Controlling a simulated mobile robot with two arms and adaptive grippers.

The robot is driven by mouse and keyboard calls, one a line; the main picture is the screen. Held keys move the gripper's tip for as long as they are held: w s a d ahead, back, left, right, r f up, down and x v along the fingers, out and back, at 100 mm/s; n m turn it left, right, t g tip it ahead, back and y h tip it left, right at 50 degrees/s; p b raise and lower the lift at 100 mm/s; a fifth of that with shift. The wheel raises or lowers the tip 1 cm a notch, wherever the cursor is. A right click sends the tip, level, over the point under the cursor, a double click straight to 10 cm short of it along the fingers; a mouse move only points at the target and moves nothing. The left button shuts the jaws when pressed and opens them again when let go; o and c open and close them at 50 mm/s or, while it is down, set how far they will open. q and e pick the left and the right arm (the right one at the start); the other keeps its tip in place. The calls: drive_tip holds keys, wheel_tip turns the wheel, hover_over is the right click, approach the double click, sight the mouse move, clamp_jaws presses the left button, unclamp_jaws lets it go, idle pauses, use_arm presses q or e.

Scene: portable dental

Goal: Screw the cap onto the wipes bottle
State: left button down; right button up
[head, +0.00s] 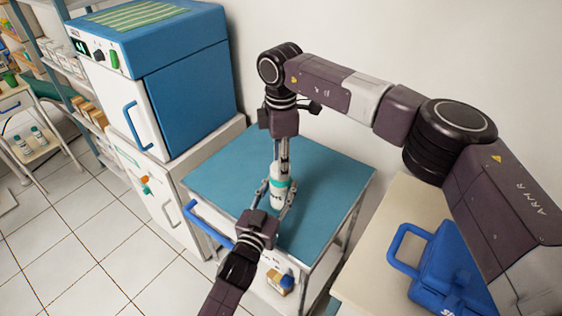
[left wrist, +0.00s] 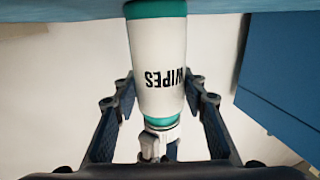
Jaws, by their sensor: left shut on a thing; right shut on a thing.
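The white wipes bottle (head: 278,198) with teal bands stands upright on the blue-topped cart (head: 325,180). It also shows inverted in the left wrist view (left wrist: 158,60), its "WIPES" lettering upside down. My left gripper (head: 277,191) is shut around the bottle's body from the near side, one finger on each side.
The cart top around the bottle is clear. A blue and white cabinet unit (head: 185,75) stands at the back left. A blue case (head: 445,270) lies on a pale table (head: 375,245) at the right. A small box (head: 280,282) sits on the cart's lower level.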

drive_tip(key=m, duration=0.5)
drive_tip(key=o, duration=0.8)
drive_tip(key=shift+s+r, duration=0.1)
drive_tip(key=shift+r, duration=2.15)
drive_tip(key=shift+c, duration=0.5)
